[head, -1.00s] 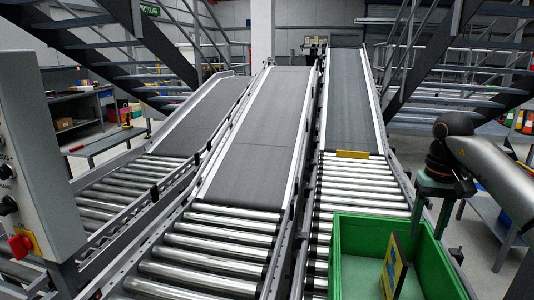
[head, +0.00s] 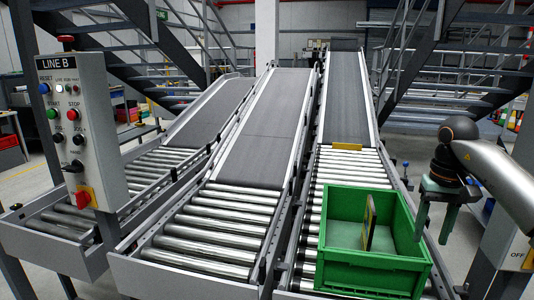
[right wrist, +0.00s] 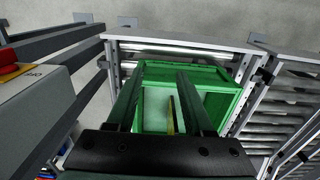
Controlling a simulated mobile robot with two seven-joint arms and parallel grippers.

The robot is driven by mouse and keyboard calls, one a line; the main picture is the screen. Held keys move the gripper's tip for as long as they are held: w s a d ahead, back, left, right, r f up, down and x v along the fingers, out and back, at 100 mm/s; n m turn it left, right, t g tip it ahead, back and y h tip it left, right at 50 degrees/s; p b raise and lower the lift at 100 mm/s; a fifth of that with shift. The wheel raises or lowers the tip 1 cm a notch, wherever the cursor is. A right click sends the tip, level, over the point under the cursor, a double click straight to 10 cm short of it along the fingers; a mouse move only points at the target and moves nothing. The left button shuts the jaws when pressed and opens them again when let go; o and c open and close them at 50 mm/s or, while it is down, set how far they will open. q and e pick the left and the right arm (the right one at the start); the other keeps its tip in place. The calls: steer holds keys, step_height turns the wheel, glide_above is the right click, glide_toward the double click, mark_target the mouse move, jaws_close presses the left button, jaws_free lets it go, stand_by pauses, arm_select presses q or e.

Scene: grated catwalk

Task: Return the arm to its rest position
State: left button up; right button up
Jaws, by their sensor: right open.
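My right arm comes in from the right edge of the head view. Its gripper (head: 434,216) hangs down at the right side of the green bin (head: 375,274), apart from the things around it as far as I can tell. In the right wrist view the two fingers (right wrist: 152,100) are spread with nothing between them, and the green bin (right wrist: 190,70) lies beyond them. A thin yellow and dark panel (head: 368,222) stands on edge inside the bin. My left gripper is not in the frames.
The bin sits at the near end of the right roller conveyor (head: 350,168). A Line B control box (head: 82,130) with buttons and a red switch stands at the left. A grey post with an OFF label (head: 508,255) is at the lower right. Stairs rise behind.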

steer(key=a+f+m+y, duration=0.1)
steer(key=a+f+y, duration=0.2)
steer(key=a+f, duration=0.4)
steer(key=a+f+m+y, duration=0.2)
steer(key=a+f+y, duration=0.15)
steer(key=a, duration=0.55)
steer(key=s+a+f+m+t+y, duration=0.1)
steer(key=s+a+m+t+y, duration=0.15)
steer(key=a+m+y, duration=0.5)
steer(key=s+a+f+m+t+y, duration=0.2)
steer(key=s+a+m+y, duration=0.2)
steer(key=a+m, duration=0.65)
steer(key=s+d+f+m+t+h, duration=0.2)
steer(key=d+f+m+t+h, duration=0.35)
steer(key=m, duration=0.95)
steer(key=s+d+f+m+t+h, duration=0.1)
steer(key=d+f+m+t+h, duration=0.4)
steer(key=m, duration=1)
steer(key=s+d+f+m+g+h, duration=0.2)
steer(key=s+d+f+m+g, duration=0.1)
steer(key=s+f+m, duration=0.4)
steer(key=s+d+f+m+g+h, duration=0.2)
steer(key=s+d+f+m+h, duration=0.1)
steer(key=s+f+m, duration=0.5)
steer(key=s+m, duration=0.1)
steer(key=s, duration=0.1)
steer(key=shift+s+g+p, duration=0.35)
steer(key=shift+g, duration=0.05)
